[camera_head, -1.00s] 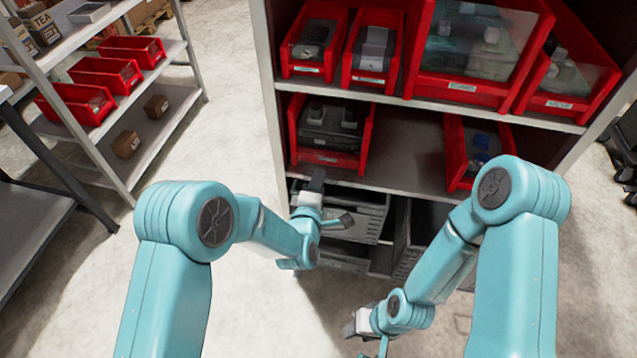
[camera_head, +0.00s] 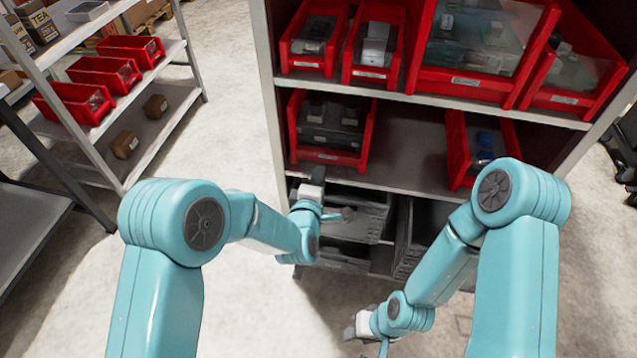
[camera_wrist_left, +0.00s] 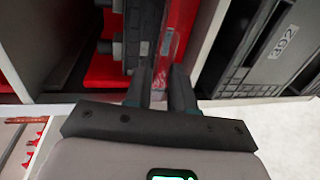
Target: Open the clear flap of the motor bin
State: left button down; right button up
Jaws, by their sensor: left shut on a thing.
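The motor bin is a red bin (camera_head: 328,156) on the middle shelf, left side, with dark motor-like parts inside. My left gripper (camera_head: 318,174) is just below its front in the head view. In the left wrist view, my left gripper (camera_wrist_left: 160,90) is shut on the thin edge of the clear flap (camera_wrist_left: 168,58), which stands between the two dark fingers. Red bin surface and dark parts show behind it. How far the flap is open is hard to tell. My right gripper (camera_head: 354,326) hangs low in front of the rack; its jaw state is unclear.
Other red bins with clear fronts stand on the shelf above (camera_head: 480,85). Another red bin (camera_head: 483,182) stands right on the middle shelf, with bare shelf between. Grey crates (camera_head: 350,222) sit below. A second rack (camera_head: 165,112) stands at the left.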

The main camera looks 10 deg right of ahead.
pick_arm(q)
jog(key=shift+w+r, duration=0.15)
jog(key=shift+r, duration=0.3)
jog(key=shift+b, duration=0.5)
jog(key=shift+w+r, duration=0.1)
jog(key=shift+r, duration=0.35)
jog(key=c, duration=1.1)
grip_release()
